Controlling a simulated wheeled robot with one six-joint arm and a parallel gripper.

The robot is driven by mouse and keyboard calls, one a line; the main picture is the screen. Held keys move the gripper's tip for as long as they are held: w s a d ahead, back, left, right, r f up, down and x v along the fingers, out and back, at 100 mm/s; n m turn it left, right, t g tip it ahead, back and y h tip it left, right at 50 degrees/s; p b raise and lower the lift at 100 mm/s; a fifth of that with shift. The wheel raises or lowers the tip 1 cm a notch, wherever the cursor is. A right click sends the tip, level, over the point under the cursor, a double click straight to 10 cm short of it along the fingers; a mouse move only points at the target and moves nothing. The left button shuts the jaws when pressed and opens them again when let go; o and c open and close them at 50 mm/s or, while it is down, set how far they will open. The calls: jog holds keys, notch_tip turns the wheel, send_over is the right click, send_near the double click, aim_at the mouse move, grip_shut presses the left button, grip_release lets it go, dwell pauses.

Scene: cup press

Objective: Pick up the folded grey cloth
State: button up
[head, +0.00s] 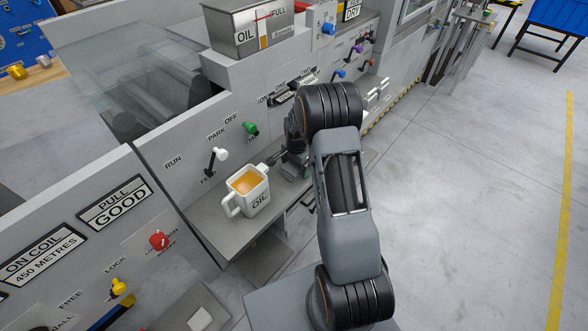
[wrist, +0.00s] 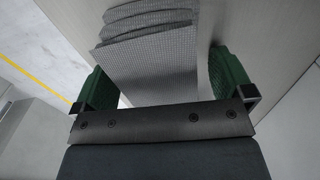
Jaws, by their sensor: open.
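The folded grey cloth (wrist: 150,46) shows in the wrist view as a fine-checked stack of several layers, fanned at its far edge. It lies on a pale grey surface. My gripper (wrist: 160,80) is open, with one green finger pad on each side of the cloth. The near part of the cloth reaches in between the fingers, and a gap shows on the right side. Whether either pad touches it I cannot tell. In the head view my gripper (head: 281,163) is low by the machine's shelf, and I cannot make out the cloth there.
A white oil mug (head: 258,202) with amber liquid stands on the grey shelf (head: 208,214), left of my gripper. The machine's panel with a green knob (head: 249,127) and a white-knobbed lever (head: 221,154) rises behind. Open floor (head: 470,200) lies to the right.

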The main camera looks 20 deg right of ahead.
jog(key=c, duration=1)
jog(key=shift+r, duration=0.1)
jog(key=shift+r, duration=0.6)
jog(key=s+d+r, duration=0.1)
jog(key=s+r, duration=0.3)
jog(key=s+d+r+p, duration=0.1)
jog(key=s+d+r, duration=0.1)
jog(key=s+r, duration=0.1)
jog(key=s+d+r+p, duration=0.1)
jog(key=s+d+r, duration=0.1)
jog(key=s+r, duration=0.2)
jog(key=shift+s+d+r, duration=0.15)
jog(key=shift+s+r, duration=0.05)
jog(key=shift+s, duration=0.3)
jog(key=shift+s+d+r, duration=0.1)
jog(key=shift+s+r, duration=0.05)
jog(key=shift+s, duration=0.3)
